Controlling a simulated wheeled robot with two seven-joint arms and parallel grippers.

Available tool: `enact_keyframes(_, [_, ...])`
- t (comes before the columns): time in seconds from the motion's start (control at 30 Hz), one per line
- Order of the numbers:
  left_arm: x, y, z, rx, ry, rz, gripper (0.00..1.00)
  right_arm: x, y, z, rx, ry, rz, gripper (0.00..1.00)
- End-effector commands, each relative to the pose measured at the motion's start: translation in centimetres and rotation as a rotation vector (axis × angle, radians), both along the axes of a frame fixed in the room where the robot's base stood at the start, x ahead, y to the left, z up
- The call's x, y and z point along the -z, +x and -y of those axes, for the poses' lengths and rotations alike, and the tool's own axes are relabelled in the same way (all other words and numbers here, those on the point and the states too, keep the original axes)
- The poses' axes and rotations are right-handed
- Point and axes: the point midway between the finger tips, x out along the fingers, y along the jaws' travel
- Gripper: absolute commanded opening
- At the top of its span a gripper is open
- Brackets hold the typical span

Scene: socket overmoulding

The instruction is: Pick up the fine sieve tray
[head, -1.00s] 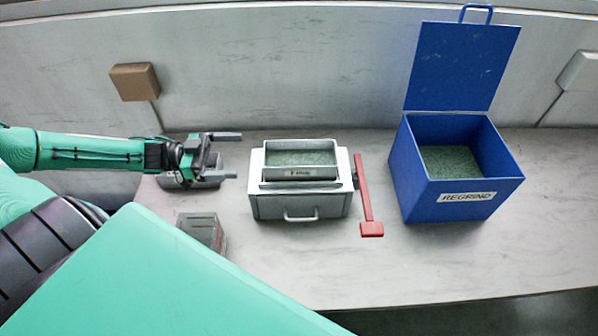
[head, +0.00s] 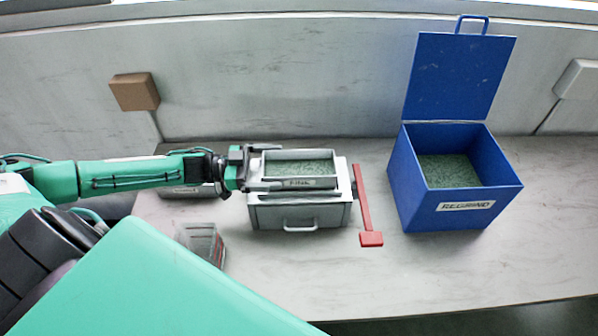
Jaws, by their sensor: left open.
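The fine sieve tray (head: 299,183) is a grey rectangular frame with a label that reads FINE and green granules inside. It sits on top of a light grey box (head: 300,215) with a drawer handle on its front. My left gripper (head: 272,167) comes in from the left at the tray's left end. It is open, with one finger along the far side and one along the near side of the tray. I cannot tell whether the fingers touch it. My right gripper is out of view.
A red lever (head: 366,205) sticks out right of the grey box. A blue REGRIND bin (head: 465,207) with raised lid stands further right. A small clear-sided container (head: 203,242) is at front left, and a grey tray (head: 187,191) lies partly under my arm.

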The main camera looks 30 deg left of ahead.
Motion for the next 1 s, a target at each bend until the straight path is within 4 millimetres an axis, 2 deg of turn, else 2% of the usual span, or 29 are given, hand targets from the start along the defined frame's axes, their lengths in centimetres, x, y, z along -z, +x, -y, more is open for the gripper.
enact_keyframes(0.23, [0.1, 1.6, 2.6, 0.001, -0.001, 0.002, 1.0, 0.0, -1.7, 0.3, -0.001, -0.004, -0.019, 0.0])
enact_keyframes(0.53, [0.3, 1.8, 2.9, 0.0, 0.001, 0.0, 1.0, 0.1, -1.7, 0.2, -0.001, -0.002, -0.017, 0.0])
enact_keyframes(0.8, [0.3, 1.8, 2.9, 0.0, 0.001, 0.001, 0.48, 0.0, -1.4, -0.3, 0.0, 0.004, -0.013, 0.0])
enact_keyframes(1.0, [0.2, 1.8, 2.9, 0.001, 0.0, 0.002, 0.48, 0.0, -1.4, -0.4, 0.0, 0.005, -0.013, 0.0])
